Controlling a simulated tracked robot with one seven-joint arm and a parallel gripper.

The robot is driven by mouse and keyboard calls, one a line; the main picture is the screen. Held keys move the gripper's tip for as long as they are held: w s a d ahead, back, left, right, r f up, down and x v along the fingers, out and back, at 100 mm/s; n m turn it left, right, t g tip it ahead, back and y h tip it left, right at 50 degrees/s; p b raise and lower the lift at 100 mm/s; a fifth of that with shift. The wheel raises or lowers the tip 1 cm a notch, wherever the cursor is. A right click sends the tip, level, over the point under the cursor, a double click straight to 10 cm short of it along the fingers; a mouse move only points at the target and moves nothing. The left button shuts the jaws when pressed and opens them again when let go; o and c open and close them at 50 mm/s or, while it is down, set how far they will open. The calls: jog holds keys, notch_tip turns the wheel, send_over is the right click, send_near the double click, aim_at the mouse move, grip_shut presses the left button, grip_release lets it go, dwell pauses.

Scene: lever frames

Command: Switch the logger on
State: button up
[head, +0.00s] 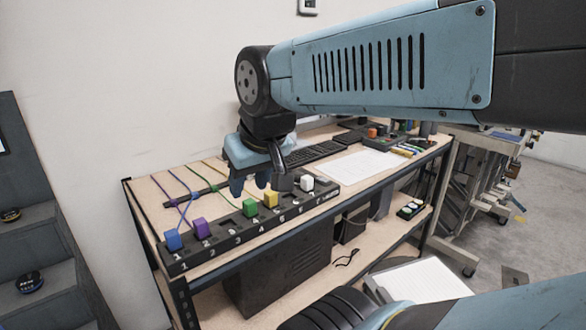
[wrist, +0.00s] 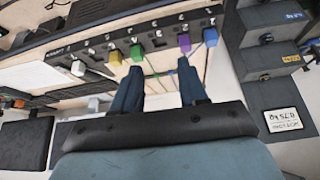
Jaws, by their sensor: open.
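A black lever frame (head: 240,236) with numbered positions runs along the bench's front edge. It carries a blue lever (head: 173,240), a purple lever (head: 201,229), a green lever (head: 249,208), a yellow lever (head: 271,199) and a white lever (head: 307,184). A dark position lies between purple and green. I cannot read which lever is the logger's. My gripper (head: 249,186) is open and empty, above the bench behind the frame. In the wrist view, its fingers (wrist: 159,66) point at the frame (wrist: 160,34), between the green lever (wrist: 136,53) and the purple lever (wrist: 184,43).
Coloured lines (head: 178,186) cross the wooden bench top behind the levers. A keyboard (head: 313,152) and a white sheet (head: 349,166) lie farther right. A dark cabinet (head: 282,275) stands under the bench. Dark steps (head: 38,255) are at the left; a metal trolley (head: 478,180) is at the right.

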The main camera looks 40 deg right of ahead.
jog(key=shift+w+d, duration=0.2)
jog(key=shift+w, duration=0.2)
jog(key=shift+o, duration=0.3)
